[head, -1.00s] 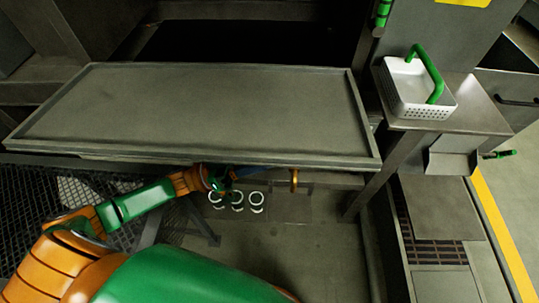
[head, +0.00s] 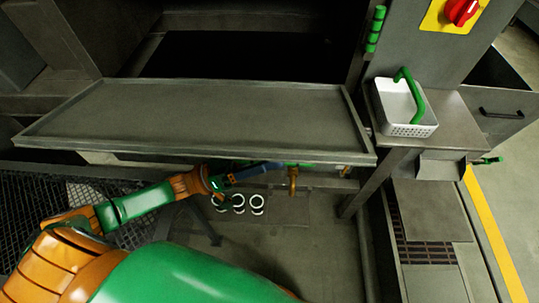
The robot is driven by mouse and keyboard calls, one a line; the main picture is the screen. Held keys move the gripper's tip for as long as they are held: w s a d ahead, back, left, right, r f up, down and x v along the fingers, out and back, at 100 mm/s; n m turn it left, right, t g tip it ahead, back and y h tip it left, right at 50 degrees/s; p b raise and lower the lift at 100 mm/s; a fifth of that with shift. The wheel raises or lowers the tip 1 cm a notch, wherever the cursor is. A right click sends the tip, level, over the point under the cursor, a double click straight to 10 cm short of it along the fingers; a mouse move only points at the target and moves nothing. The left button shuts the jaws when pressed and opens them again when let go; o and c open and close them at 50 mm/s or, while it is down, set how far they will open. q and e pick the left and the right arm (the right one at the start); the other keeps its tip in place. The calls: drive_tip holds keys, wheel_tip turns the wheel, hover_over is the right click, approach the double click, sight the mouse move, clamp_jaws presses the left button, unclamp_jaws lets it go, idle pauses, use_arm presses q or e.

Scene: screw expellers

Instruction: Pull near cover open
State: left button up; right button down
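A wide grey metal panel with a raised rim (head: 70,104), which may be the near cover, lies across the upper middle of the head view. A green bar (head: 303,165) shows just under its front edge; I cannot tell if it is a handle. My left gripper (head: 270,168), with dark blue fingers, is at the front edge, just below the rim. I cannot tell whether it touches the panel or grips anything. My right gripper is not in view.
A white basket with a green handle (head: 410,130) stands on a grey side table (head: 455,125) at the right. Several white rings (head: 257,204) lie below the gripper. A brass-coloured fitting (head: 293,182) hangs beneath the panel. A red knob (head: 461,11) is at the upper right. Open floor lies at the far right.

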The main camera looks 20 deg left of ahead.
use_arm(q)
drive_tip(key=b+v, duration=0.3)
drive_tip(key=v, duration=0.4)
drive_tip(key=b+v, duration=0.3)
drive_tip(key=v, duration=0.5)
drive_tip(key=shift+w+a, duration=0.15)
drive_tip(key=shift+a, duration=0.05)
idle(0.3)
drive_tip(key=shift+f, duration=0.15)
